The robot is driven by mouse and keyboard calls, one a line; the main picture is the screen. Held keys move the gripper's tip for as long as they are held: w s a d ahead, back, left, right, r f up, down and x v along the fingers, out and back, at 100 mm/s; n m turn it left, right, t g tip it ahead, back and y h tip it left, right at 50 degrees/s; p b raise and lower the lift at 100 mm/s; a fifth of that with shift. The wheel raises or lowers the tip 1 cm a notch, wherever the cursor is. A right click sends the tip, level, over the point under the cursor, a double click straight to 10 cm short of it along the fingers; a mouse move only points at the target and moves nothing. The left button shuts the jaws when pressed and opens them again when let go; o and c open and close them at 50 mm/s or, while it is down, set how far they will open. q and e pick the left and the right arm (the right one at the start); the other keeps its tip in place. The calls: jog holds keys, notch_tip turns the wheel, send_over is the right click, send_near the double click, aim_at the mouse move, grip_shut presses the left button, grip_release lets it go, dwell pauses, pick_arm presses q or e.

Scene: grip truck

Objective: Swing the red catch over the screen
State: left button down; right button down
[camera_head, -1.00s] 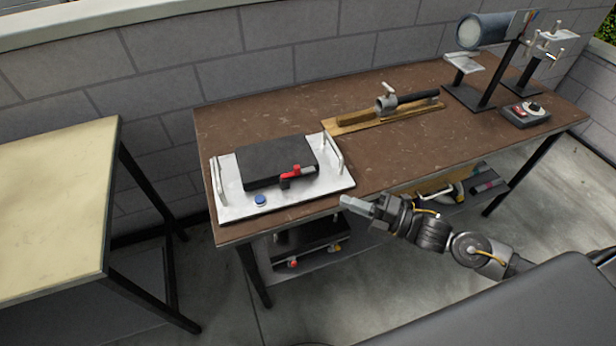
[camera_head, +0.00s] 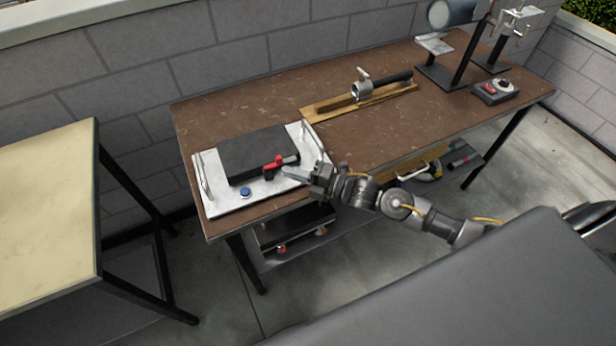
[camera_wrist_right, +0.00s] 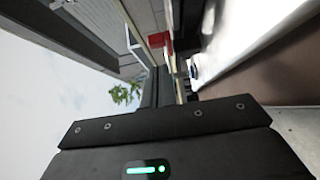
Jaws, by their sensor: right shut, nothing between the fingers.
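The red catch (camera_head: 274,164) sits at the front right of a dark flat screen (camera_head: 247,152) on a white plate (camera_head: 221,203) with a handle at each side. A grey bar runs right from the catch along the screen's edge. My right gripper (camera_head: 288,172) is shut and empty, just right of the catch, over the plate; whether it touches the catch is unclear. In the right wrist view a red part, likely the catch (camera_wrist_right: 158,41), shows ahead near the top, and the finger (camera_wrist_right: 160,85) shows below it. My left gripper is not in view.
A blue button (camera_head: 245,192) is on the plate's front. Behind, on the brown table (camera_head: 330,146), lies a wooden board with a metal clamp (camera_head: 362,84). A lamp (camera_head: 452,13) and a control box (camera_head: 494,91) stand at right. A pale table (camera_head: 45,210) is at left.

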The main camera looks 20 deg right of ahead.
jog(key=shift+w, duration=1.1)
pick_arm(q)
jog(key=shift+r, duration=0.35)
